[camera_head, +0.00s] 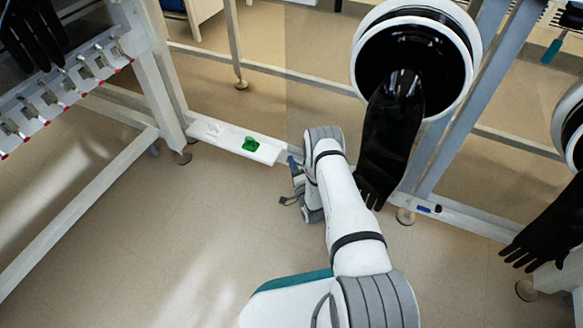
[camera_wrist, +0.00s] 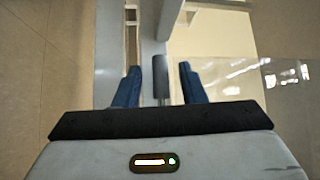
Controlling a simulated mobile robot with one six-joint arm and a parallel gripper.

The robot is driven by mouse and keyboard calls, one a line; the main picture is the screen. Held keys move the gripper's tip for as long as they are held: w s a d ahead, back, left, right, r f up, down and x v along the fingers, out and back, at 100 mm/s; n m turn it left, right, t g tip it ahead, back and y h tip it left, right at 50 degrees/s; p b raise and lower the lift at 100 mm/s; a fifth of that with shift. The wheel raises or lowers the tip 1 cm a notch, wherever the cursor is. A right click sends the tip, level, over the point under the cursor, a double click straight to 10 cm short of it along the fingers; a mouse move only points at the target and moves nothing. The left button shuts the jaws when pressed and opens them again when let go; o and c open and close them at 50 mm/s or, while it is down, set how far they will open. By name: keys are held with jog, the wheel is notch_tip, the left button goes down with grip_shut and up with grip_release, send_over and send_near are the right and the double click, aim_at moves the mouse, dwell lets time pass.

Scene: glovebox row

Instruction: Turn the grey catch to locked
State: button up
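The grey catch (camera_wrist: 160,78) shows in the wrist view as a narrow dark grey bar standing upright in the picture on a pale rail. My gripper (camera_wrist: 161,86) is open, with one blue finger on each side of the bar. A gap shows between the bar and each finger, so it is not gripped. In the head view my gripper (camera_head: 293,166) is at the right end of the white ledge, low on the frame. The grey catch cannot be made out there. Whether it stands at locked cannot be told.
A white catch (camera_head: 213,130) and a green catch (camera_head: 251,144) sit on the white ledge (camera_head: 232,139) left of my gripper. A black glove (camera_head: 393,130) hangs from a round port close to my arm. A blue catch (camera_head: 424,209) is on the right rail. The floor at left is clear.

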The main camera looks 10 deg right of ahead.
jog(key=shift+c, duration=0.3)
grip_shut()
dwell(0.4)
